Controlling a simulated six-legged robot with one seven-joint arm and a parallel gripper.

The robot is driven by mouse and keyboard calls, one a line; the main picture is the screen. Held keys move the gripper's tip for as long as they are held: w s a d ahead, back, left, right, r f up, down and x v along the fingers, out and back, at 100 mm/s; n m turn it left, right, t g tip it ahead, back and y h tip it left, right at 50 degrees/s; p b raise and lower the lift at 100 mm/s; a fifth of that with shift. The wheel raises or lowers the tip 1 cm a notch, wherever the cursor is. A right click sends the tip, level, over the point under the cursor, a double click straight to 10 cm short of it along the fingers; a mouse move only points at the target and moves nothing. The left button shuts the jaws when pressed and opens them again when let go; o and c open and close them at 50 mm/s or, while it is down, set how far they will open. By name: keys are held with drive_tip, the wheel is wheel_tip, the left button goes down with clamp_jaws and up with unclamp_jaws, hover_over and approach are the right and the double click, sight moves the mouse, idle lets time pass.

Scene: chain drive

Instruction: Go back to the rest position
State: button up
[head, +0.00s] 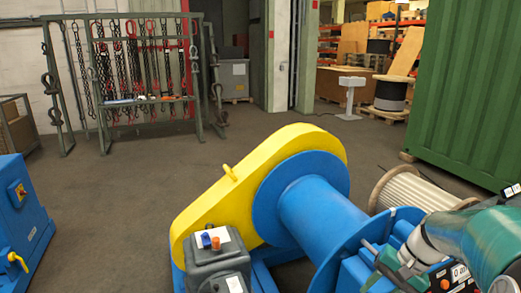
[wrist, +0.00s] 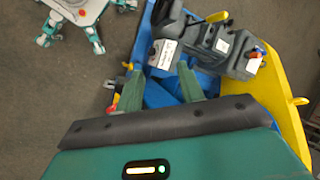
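My gripper (wrist: 160,78) shows in the wrist view as two green fingers with a wide gap between them. It is open, and nothing is held in the gap. Behind the fingers is the blue frame (wrist: 165,92) of the winch machine. In the head view my teal arm comes in at the lower right, beside the blue winch drum (head: 315,212). The fingertips cannot be made out clearly there. The yellow chain guard (head: 222,200) is closed over the drive, and it also shows in the wrist view (wrist: 289,105).
A grey motor (head: 215,262) with blue and orange connectors sits in front of the guard. A blue cabinet (head: 20,215) stands at left, a green container (head: 465,95) at right. A chain rack (head: 130,75) stands at the back. The floor (head: 130,195) between is clear.

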drive_tip(key=s+a+r+n+t+h, duration=0.5)
drive_tip(key=s+a+r+n, duration=0.2)
drive_tip(key=s+a, duration=0.5)
drive_tip(key=shift+s+a+r, duration=0.4)
drive_tip(key=shift+s+r, duration=0.15)
drive_tip(key=shift+r, duration=0.35)
